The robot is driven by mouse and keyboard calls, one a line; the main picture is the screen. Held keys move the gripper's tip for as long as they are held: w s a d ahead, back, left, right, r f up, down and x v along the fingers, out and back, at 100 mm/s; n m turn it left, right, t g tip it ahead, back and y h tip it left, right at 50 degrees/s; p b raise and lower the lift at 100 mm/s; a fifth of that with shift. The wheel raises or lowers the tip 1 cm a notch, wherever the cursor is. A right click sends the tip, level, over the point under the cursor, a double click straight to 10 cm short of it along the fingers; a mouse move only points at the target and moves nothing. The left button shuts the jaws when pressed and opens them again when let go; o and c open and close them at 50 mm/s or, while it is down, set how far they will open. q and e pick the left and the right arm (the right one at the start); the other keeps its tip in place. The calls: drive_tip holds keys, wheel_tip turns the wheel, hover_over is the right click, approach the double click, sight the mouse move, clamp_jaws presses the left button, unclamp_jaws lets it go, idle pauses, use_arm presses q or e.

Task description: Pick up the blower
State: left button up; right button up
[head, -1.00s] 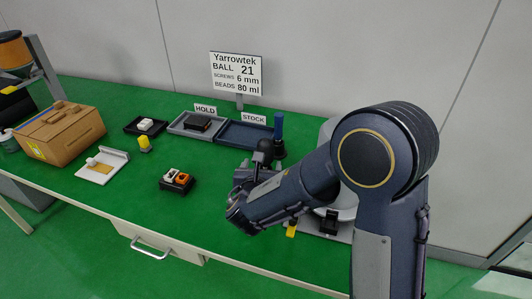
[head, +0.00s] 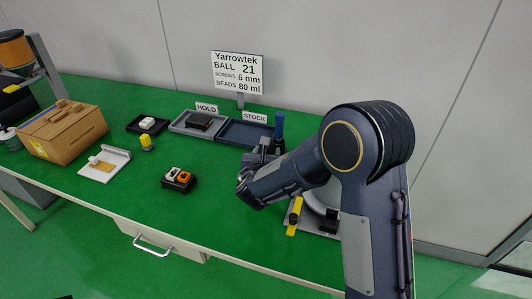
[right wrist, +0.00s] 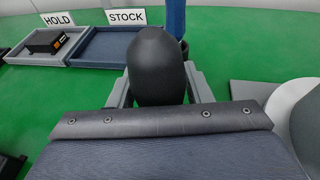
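The blower (right wrist: 157,65), a black rounded bulb, stands upright at the centre of the right wrist view. My right gripper (right wrist: 158,80) has one grey finger on each side of it. The fingers are spread and the bulb is between them; I cannot tell if they touch it. In the head view my right gripper (head: 260,158) is low over the right part of the bench, and my forearm and gripper hide most of the blower. My left gripper is not in view.
A blue upright cylinder (head: 279,127) stands close behind the gripper. The STOCK tray (head: 243,135) is empty; the HOLD tray (head: 181,125) holds a dark box. A black holder (head: 177,181), a yellow-topped piece (head: 147,142) and a cardboard box (head: 70,135) lie left. Green bench is clear at front centre.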

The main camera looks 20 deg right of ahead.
drive_tip(key=c, duration=0.4)
wheel_tip(320, 180, up, 10)
drive_tip(key=shift+r+p, duration=0.1)
drive_tip(key=shift+p, duration=0.6)
drive_tip(key=o, duration=0.5)
drive_tip(key=c, duration=0.5)
